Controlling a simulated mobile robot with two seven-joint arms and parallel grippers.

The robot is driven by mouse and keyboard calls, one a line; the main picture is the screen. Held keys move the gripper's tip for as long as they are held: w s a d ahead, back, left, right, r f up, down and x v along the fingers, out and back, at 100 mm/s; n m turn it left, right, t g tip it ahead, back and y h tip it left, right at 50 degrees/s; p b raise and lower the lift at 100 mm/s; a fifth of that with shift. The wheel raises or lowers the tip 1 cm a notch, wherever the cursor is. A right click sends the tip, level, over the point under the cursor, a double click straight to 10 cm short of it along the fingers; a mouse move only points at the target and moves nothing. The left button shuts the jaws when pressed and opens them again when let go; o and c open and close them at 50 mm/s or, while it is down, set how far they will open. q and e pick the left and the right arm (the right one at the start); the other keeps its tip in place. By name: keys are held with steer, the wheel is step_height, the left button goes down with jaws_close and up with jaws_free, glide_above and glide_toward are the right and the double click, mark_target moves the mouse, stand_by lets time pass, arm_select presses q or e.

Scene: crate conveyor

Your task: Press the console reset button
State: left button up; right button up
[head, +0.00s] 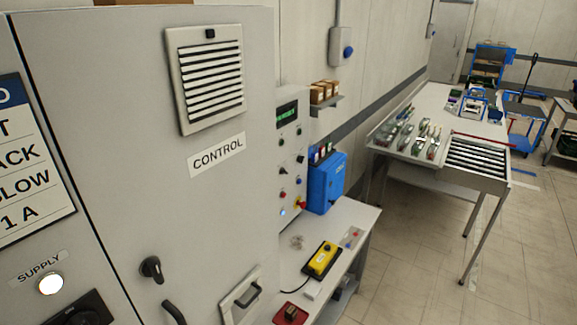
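The console (290,165) is a narrow grey panel, seen at a slant just right of the large control cabinet (218,215). It has a dark display (287,113) with green characters at its top and several small knobs and buttons below. A glowing blue-white button (282,212) is near its bottom left. A red button on yellow (301,203) is beside it to the right. The labels are too small to read, so I cannot tell which one is the reset button. Neither of my grippers is in view.
A low bench (348,220) below the console carries a yellow control box (322,260) and a red block (290,314). A blue box (326,183) stands behind the console. A conveyor table (430,112) is further back right. The floor (410,255) between is clear.

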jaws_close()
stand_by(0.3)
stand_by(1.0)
